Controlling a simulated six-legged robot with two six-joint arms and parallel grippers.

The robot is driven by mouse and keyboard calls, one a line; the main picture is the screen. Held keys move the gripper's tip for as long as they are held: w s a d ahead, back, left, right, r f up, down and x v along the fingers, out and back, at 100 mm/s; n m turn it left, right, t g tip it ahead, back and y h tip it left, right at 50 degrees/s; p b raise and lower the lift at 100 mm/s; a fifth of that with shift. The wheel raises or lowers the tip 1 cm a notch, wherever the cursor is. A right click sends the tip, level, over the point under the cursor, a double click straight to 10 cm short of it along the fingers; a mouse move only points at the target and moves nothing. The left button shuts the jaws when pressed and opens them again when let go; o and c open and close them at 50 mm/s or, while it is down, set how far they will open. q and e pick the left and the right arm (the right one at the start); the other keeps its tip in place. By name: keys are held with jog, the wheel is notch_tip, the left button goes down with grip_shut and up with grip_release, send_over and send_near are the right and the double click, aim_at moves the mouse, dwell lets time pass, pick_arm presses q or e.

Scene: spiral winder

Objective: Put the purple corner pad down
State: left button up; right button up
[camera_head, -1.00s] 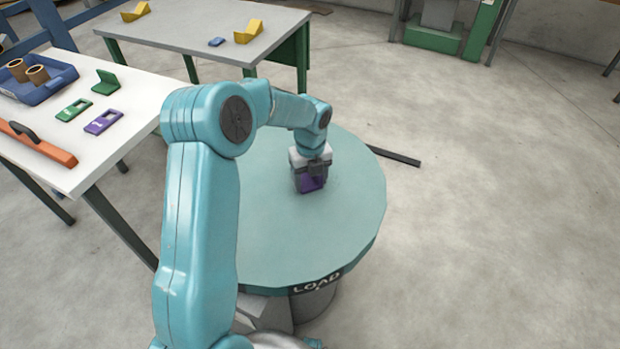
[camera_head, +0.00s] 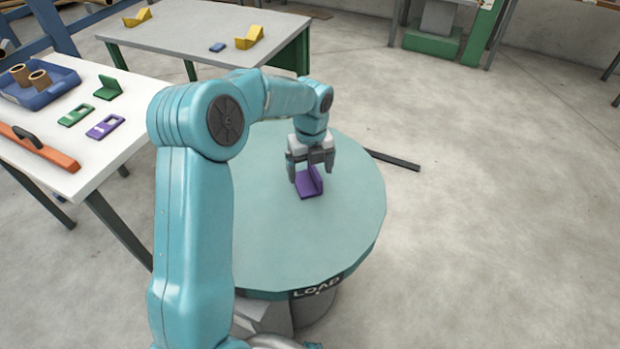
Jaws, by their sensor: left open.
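The purple corner pad (camera_head: 308,184) rests on the round teal turntable (camera_head: 285,240), toward its far right part. It is an L-shaped piece with one flat face down and one face upright. My left gripper (camera_head: 312,172) is just above and around the pad, pointing down, with its fingers spread apart. Part of the pad's upright face is hidden by the fingers. My right gripper is not in view.
A white table (camera_head: 135,100) on the left holds a blue tray (camera_head: 50,95) with cardboard tubes, a green corner pad (camera_head: 107,88), a purple tag (camera_head: 105,127) and an orange tool (camera_head: 38,148). A grey table (camera_head: 190,30) with yellow pads stands behind. The turntable's front is clear.

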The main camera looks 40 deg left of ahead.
pick_arm(q)
notch_tip(320, 180, up, 6)
jog(key=shift+r+p, duration=0.2)
jog(key=shift+p, duration=0.15)
jog(key=shift+f, duration=0.1)
dwell(0.3)
